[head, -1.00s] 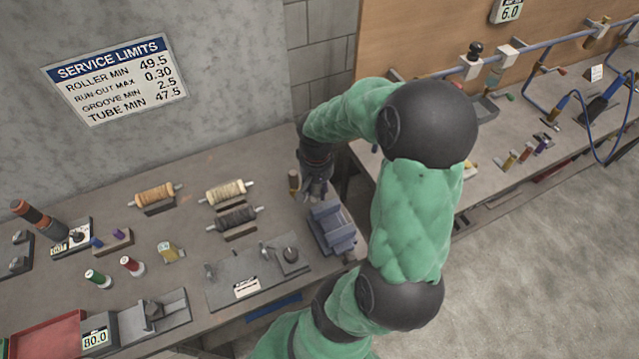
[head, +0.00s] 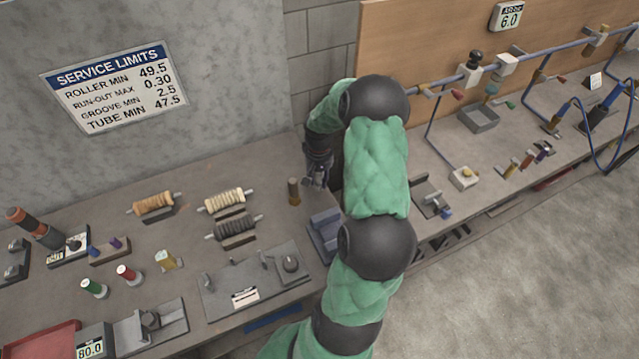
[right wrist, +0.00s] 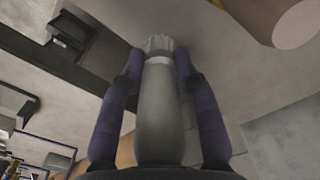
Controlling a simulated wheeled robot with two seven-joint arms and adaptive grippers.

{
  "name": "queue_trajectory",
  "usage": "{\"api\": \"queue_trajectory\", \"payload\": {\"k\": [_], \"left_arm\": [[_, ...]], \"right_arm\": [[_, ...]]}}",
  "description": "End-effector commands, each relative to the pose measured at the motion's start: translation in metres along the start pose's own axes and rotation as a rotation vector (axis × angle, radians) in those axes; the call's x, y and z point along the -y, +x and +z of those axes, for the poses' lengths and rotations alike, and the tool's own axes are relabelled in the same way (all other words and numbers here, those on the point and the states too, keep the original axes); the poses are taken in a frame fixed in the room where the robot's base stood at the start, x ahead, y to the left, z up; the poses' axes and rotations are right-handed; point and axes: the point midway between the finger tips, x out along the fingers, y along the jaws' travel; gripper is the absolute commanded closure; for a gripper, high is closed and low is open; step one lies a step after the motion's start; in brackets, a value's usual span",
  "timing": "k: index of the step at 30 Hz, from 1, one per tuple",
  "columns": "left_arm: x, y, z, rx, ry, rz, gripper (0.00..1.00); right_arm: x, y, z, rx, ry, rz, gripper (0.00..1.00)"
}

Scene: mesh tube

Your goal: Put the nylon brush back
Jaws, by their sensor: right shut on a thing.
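My right gripper (head: 316,180) is low over the right end of the left workbench, beside a short brown cylinder (head: 294,191) that stands upright. In the right wrist view its two fingers (right wrist: 160,92) are shut on the nylon brush (right wrist: 157,115). The brush has a grey handle, a light band and a pale bristle tip that points away from the wrist. In the head view the brush cannot be made out clearly at the gripper. My left gripper is not in view.
A blue-grey block fixture (head: 325,235) stands close in front of the right gripper. Several wound rollers (head: 225,201) lie on stands to the left. A grey plate (head: 225,290) lies at the front edge. A second bench (head: 490,195) stands to the right.

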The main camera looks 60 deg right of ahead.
Motion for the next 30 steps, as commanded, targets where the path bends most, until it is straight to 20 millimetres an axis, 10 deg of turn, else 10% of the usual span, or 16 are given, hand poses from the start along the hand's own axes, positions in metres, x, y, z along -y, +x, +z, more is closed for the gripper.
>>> {"api": "queue_trajectory", "payload": {"k": [22,23,25,30], "left_arm": [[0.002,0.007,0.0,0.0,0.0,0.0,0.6],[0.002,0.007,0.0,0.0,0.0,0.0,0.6],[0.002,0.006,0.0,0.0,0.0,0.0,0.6],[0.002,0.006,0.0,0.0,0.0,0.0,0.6]], "right_arm": [[-0.001,0.04,-0.005,-0.001,0.0,0.0,1.0],[-0.001,0.04,-0.005,0.0,0.0,0.0,0.65],[-0.001,0.039,-0.005,-0.001,0.0,0.0,0.45],[-0.001,0.039,-0.005,-0.001,0.0,0.0,0.44]]}}
